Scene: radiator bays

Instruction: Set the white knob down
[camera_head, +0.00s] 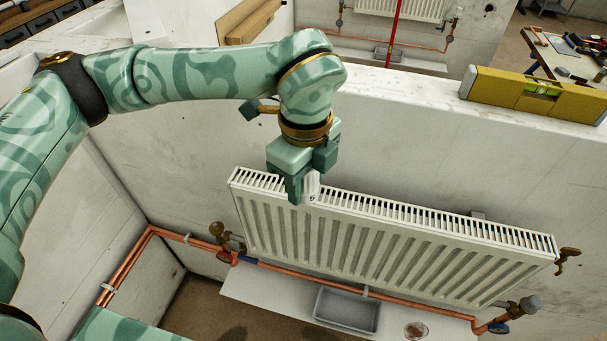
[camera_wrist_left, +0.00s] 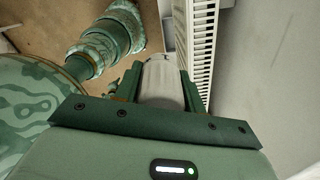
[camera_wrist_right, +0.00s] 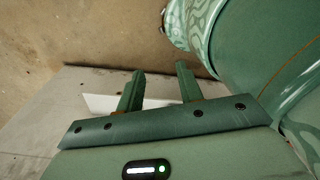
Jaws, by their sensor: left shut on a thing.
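The white knob (camera_head: 312,185) is between the fingers of my left gripper (camera_head: 304,186), over the top grille of the white radiator (camera_head: 380,240) near its left end. I cannot tell whether it touches the radiator. In the left wrist view the knob (camera_wrist_left: 161,84) shows as a pale ribbed cylinder between the two green fingers. The left gripper is shut on it. My right gripper (camera_wrist_right: 158,88) shows only in its own wrist view, with its fingers apart and nothing between them.
Copper pipes (camera_head: 340,286) with valves run below the radiator. A grey tray (camera_head: 346,311) lies on the white ledge under it. A yellow spirit level (camera_head: 535,94) lies on the wall top at the right. A red pole (camera_head: 394,32) stands behind the wall.

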